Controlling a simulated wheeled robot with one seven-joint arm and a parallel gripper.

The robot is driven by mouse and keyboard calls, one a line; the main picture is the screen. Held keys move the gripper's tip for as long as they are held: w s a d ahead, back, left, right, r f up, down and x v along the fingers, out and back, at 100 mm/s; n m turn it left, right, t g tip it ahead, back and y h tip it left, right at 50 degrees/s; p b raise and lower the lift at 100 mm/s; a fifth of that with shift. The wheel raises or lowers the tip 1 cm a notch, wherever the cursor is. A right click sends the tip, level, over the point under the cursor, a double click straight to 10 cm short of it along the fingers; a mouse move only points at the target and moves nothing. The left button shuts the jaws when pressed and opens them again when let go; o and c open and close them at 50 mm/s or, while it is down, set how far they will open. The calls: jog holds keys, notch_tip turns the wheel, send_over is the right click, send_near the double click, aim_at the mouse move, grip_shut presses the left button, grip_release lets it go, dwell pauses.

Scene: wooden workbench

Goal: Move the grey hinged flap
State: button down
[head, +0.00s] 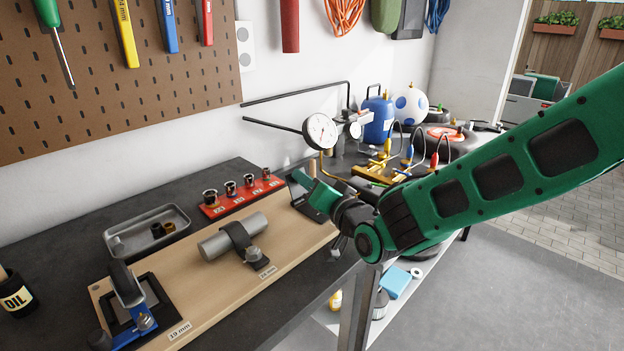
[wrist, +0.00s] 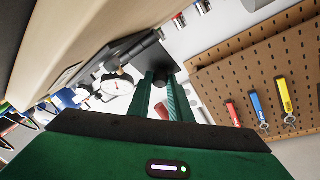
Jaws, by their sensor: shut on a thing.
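The grey hinged flap (head: 299,184) is at the far right end of the wooden board (head: 200,295), partly hidden by my gripper (head: 308,184). In the wrist view the flap is a dark grey plate (wrist: 147,60), tilted in the picture, beyond the green fingertips of my gripper (wrist: 163,80). A small dark round knob shows at the plate between the fingertips. My gripper is shut on the flap, apparently at this knob. The exact contact is partly hidden, and the flap's angle is hard to tell.
The board also carries a grey cylinder (head: 222,243) under a dark strap and a blue-handled clamp (head: 133,300). A red socket rack (head: 243,198) and a metal tray (head: 147,232) lie behind. A dial gauge (head: 320,131) stands close behind my gripper.

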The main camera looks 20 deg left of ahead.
jog(key=shift+w+d+f, duration=0.1)
jog(key=shift+w+d, duration=0.2)
jog(key=shift+w, duration=0.05)
jog(key=c, duration=1.6)
grip_release()
jog(key=shift+w, duration=0.1)
jog(key=shift+a, duration=0.1)
jog(key=shift+s, duration=0.2)
jog(key=shift+s, duration=0.15)
jog(key=v, duration=1)
jog(key=shift+d, duration=0.35)
